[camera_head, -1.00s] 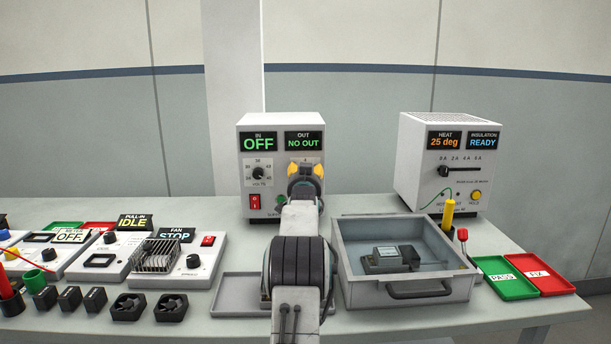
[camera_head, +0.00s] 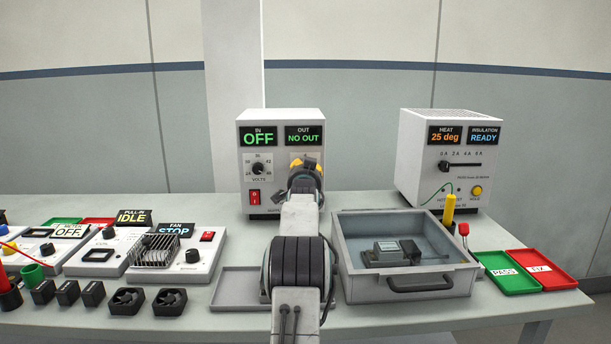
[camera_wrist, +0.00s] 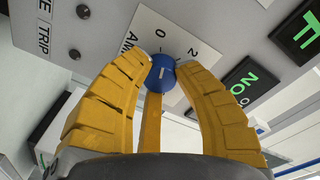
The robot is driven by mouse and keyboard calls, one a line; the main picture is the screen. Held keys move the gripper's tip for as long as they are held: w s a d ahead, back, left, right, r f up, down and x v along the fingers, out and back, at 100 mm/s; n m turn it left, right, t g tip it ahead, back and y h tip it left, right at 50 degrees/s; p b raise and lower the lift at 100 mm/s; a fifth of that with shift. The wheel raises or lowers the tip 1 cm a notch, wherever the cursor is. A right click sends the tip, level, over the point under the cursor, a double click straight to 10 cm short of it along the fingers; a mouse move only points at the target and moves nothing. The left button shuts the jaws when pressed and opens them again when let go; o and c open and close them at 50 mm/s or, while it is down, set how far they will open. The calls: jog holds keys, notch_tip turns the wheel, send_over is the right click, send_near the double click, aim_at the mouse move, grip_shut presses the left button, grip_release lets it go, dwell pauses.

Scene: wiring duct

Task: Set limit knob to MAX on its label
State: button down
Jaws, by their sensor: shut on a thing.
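A blue knob (camera_wrist: 160,74) with a short white mark sits on a white label panel in the wrist view. My gripper (camera_wrist: 162,68) is shut on the knob, a yellow finger at each side. In the head view my gripper (camera_head: 305,164) is in front of the right half of the power supply (camera_head: 247,190) and hides the knob. Its displays read OFF and NO OUT.
A VOLTS dial (camera_head: 258,169) and red switch (camera_head: 254,197) are left of my gripper. A grey tray (camera_head: 430,285) holding a small device stands right of my arm. The heat tester (camera_head: 410,165) is behind it. Several modules and fans lie left.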

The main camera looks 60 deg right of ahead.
jog(key=shift+r+m, duration=0.25)
jog(key=shift+m, duration=0.95)
jog(key=c, duration=0.9)
grip_release()
jog(key=shift+f, duration=0.15)
jog(key=shift+a, duration=0.1)
jog(key=shift+v, duration=5.9)
